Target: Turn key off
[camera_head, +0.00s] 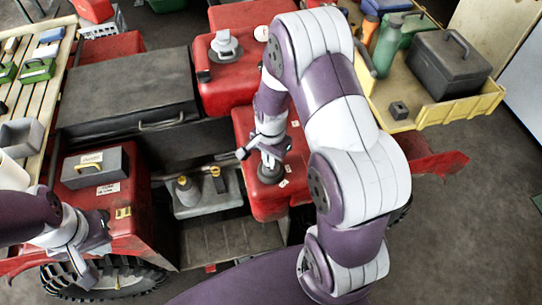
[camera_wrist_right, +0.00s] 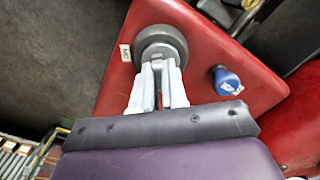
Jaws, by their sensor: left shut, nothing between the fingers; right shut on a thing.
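In the right wrist view a round dark grey fitting (camera_wrist_right: 162,44) sits on the red panel (camera_wrist_right: 110,92), with a small white label (camera_wrist_right: 125,53) beside it. My right gripper (camera_wrist_right: 160,70) is shut at this fitting; the fingers hide what they grip, and no separate key shape shows. In the head view my right gripper (camera_head: 268,150) reaches down to the same dark fitting (camera_head: 270,171) on the red body. My left gripper (camera_head: 90,268) is shut and empty at the lower left, over the tyre, away from the fitting.
A blue-topped knob (camera_wrist_right: 228,82) stands on the red panel close to my right fingers. A grey box with a yellow handle (camera_head: 95,168) is on the left red fender. A yellow tray (camera_head: 455,108) holds a dark toolbox (camera_head: 447,64). A slatted bench (camera_head: 25,85) stands left.

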